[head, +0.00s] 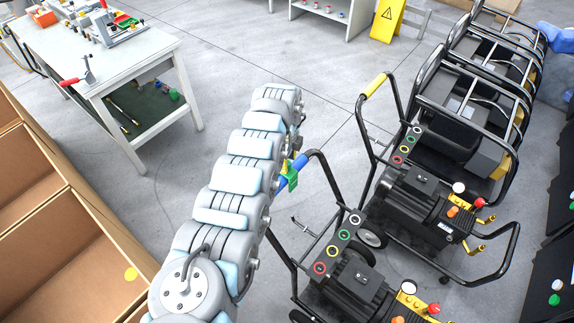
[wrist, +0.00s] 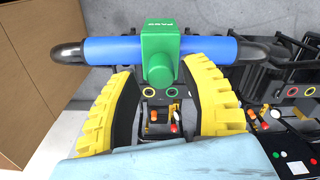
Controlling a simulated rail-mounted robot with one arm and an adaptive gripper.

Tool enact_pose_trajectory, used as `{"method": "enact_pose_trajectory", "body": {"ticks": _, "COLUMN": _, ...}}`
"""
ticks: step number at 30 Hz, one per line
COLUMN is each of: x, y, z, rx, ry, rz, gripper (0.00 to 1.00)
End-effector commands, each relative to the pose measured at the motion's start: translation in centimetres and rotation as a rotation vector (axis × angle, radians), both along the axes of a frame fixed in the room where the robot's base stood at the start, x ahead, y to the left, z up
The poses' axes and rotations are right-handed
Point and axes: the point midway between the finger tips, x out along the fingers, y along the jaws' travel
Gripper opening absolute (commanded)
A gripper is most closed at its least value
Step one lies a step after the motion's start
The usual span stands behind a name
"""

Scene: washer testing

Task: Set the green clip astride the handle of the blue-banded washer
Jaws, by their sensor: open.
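The green clip (wrist: 160,50) sits across the middle of the blue band (wrist: 103,51) on the black washer handle in the wrist view. Its block covers the front of the bar, and lettering shows on its top. Whether its legs reach fully round the far side is hidden. In the head view the green clip (head: 291,177) is on the blue-banded handle (head: 320,164), at the end of my arm. My gripper (wrist: 160,74) is open. Its yellow-padded fingers stand apart on either side of the clip's lower part, with gaps visible.
A yellow-banded washer (head: 375,86) stands just right, with more black-framed washers (head: 470,100) behind it. Open cardboard boxes (head: 60,225) line the left. A white workbench (head: 120,65) and a yellow floor sign (head: 387,18) stand farther back. Floor between bench and washers is clear.

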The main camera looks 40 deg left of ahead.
Motion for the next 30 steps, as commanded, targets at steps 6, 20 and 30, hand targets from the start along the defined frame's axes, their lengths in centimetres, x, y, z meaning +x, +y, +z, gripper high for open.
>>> {"method": "enact_pose_trajectory", "body": {"ticks": 6, "x": 0.0, "y": 0.2, "z": 4.3, "rx": 0.002, "ry": -0.003, "rz": 0.0, "gripper": 0.45}}
{"method": "enact_pose_trajectory", "body": {"ticks": 20, "x": 0.0, "y": 0.2, "z": 9.3, "rx": 0.001, "ry": -0.001, "rz": -0.001, "gripper": 0.45}}
{"method": "enact_pose_trajectory", "body": {"ticks": 30, "x": 0.0, "y": 0.2, "z": 10.9, "rx": 0.0, "ry": -0.001, "rz": -0.001, "gripper": 0.45}}
